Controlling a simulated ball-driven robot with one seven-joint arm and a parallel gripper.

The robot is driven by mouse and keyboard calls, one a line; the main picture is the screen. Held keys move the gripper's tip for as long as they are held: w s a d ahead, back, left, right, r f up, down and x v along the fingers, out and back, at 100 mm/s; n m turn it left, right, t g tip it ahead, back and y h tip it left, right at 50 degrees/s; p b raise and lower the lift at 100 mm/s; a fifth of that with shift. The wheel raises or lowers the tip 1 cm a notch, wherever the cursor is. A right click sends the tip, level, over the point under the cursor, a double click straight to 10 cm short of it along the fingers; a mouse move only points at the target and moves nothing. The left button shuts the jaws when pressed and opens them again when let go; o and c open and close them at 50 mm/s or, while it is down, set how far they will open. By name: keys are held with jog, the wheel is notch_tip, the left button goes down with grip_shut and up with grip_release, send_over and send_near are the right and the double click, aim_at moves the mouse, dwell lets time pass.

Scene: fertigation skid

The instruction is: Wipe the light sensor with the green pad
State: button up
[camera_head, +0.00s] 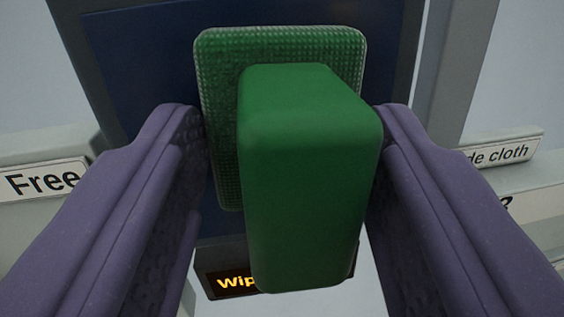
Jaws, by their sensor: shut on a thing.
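My gripper (285,112) has two purple fingers, one on each side of the green pad's block-shaped handle, and is shut on the pad. The green pad (222,75) has a dimpled rectangular face plate behind the handle, turned away from me. Behind it is a dark blue flat panel in a grey frame (140,60), which appears to be the light sensor. The pad covers the middle of this panel. I cannot tell whether the pad's face touches it.
A small dark display (232,284) with orange letters starting "Wip" sits below the panel, partly hidden by the handle. A "Free" label (44,180) is on a pale ledge at left. A label ending "de cloth" (497,153) is at right. A grey post (458,60) stands right of the panel.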

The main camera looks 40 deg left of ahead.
jog(key=w+d+p, duration=0.1)
jog(key=w+d, duration=0.1)
jog(key=shift+w+d, duration=0.1)
jog(key=shift+w, duration=0.25)
jog(key=s+a+b, duration=0.2)
jog(key=shift+s+a+f, duration=0.15)
jog(key=shift+s, duration=0.2)
jog(key=s+a+b, duration=0.3)
jog(key=b, duration=0.1)
jog(key=shift+s, duration=0.3)
